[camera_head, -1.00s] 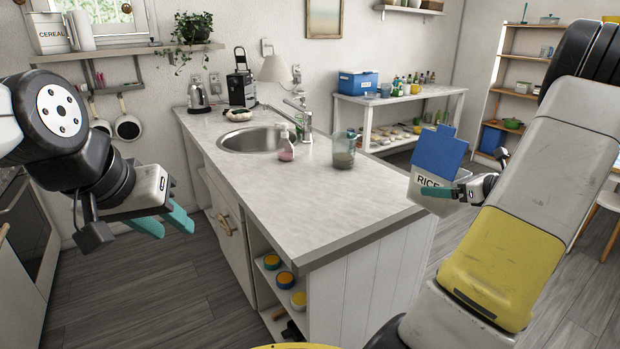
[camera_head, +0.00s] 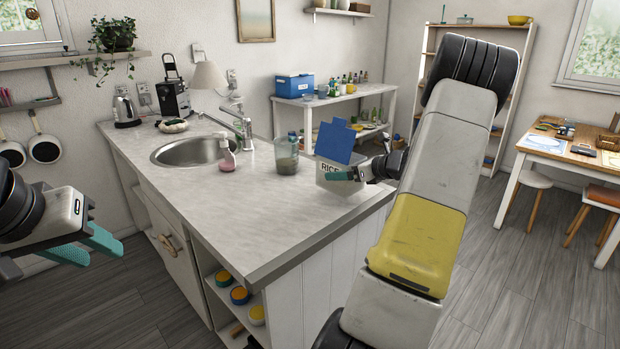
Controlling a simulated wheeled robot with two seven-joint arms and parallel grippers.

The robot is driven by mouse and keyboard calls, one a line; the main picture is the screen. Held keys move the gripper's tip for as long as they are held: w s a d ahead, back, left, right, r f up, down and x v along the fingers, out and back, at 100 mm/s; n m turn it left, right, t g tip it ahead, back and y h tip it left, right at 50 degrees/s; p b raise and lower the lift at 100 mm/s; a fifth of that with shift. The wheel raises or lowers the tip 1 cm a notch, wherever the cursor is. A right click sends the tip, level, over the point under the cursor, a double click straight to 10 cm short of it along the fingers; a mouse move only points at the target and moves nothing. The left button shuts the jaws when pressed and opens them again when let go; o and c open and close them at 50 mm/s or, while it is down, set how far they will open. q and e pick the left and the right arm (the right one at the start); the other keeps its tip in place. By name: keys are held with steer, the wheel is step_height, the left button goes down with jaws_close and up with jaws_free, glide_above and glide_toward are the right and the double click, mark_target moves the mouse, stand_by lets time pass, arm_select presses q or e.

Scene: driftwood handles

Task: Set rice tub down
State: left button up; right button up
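The rice tub (camera_head: 334,182) is a whitish tub marked RICE with its blue lid (camera_head: 336,143) standing open. My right gripper (camera_head: 345,176) is at the tub's right side, and one teal finger lies across its front near the rim. The gripper seems shut on the tub; the other finger is hidden. The tub is over the right part of the grey counter (camera_head: 270,220); I cannot tell whether its base touches the top. My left gripper (camera_head: 85,248) is at the left, off the counter, with its teal fingers apart and nothing between them.
On the counter, a clear jar (camera_head: 286,155) stands just left of the tub, and a pink soap bottle (camera_head: 227,157) stands beside the sink (camera_head: 190,150). The counter's front is clear. A side bench (camera_head: 375,98) with a blue box (camera_head: 294,86) stands behind.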

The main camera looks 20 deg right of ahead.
steer(key=shift+w+a+f, duration=0.1)
steer(key=shift+w+a, duration=0.2)
steer(key=shift+w, duration=0.4)
steer(key=shift+w+a+f, duration=0.1)
steer(key=shift+w+a, duration=0.25)
steer(key=shift+w, duration=0.3)
steer(key=shift+w+a, duration=0.3)
steer(key=shift+w, duration=0.4)
steer(key=shift+f, duration=1.7)
steer(key=o, duration=1.8)
steer(key=shift+f, duration=0.2)
steer(key=shift+r, duration=0.2)
steer(key=v, duration=1.2)
steer(key=shift+s+d+f, duration=0.1)
